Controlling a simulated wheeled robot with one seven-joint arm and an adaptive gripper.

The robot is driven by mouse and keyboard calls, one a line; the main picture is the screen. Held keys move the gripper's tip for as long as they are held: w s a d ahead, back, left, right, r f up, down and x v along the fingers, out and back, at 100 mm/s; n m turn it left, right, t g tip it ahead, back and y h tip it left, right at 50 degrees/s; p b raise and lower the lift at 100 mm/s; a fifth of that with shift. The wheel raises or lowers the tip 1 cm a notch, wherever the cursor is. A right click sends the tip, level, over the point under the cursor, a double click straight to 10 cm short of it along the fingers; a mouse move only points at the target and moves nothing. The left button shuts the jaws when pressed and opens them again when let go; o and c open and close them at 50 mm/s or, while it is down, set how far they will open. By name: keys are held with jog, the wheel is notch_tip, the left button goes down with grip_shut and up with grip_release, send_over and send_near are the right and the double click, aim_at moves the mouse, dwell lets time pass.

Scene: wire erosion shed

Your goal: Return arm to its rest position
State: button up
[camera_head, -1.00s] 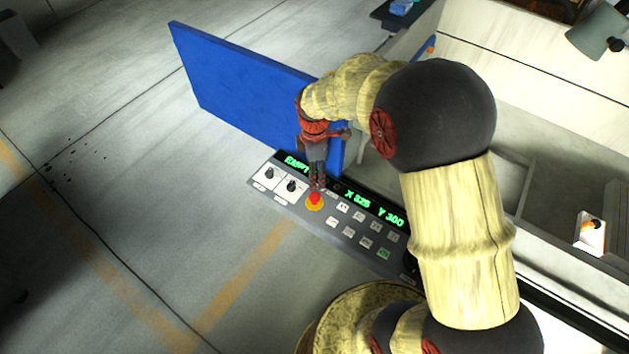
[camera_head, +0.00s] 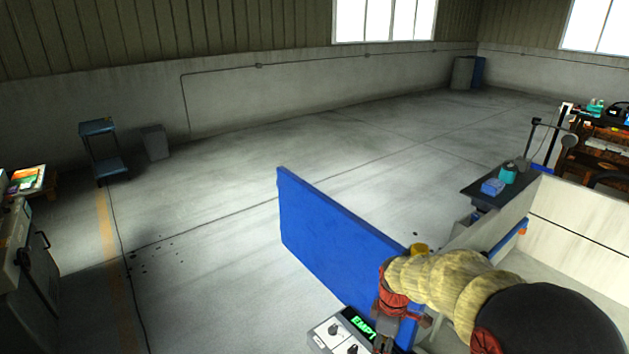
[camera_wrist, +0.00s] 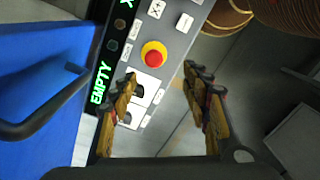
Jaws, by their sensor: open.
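My arm reaches in from the lower right of the head view, bent over beside a blue panel (camera_head: 335,250). My gripper (camera_wrist: 160,82) is open and empty in the wrist view, its two fingers apart over a control panel (camera_wrist: 172,50). A red button on a yellow ring (camera_wrist: 153,55) lies just beyond the fingertips, apart from them. Two black knobs on white plates (camera_wrist: 140,92) show between the fingers. In the head view only the control panel's corner with a green "EMPT" display (camera_head: 362,325) shows; the fingertips are cut off at the bottom edge.
The blue panel stands close beside my gripper; its black handle (camera_wrist: 40,110) shows in the wrist view. A pale machine wall (camera_head: 585,215) is to the right. A dark shelf with a blue box (camera_head: 492,187) stands behind. Open floor (camera_head: 210,235) lies to the left.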

jog(key=s+r+m+t+b, duration=0.3)
jog(key=s+r+m, duration=0.9)
jog(key=s+r, duration=0.9)
jog(key=t, duration=0.2)
jog(key=shift+r+m+t, duration=0.15)
jog(key=shift+m+t, duration=0.25)
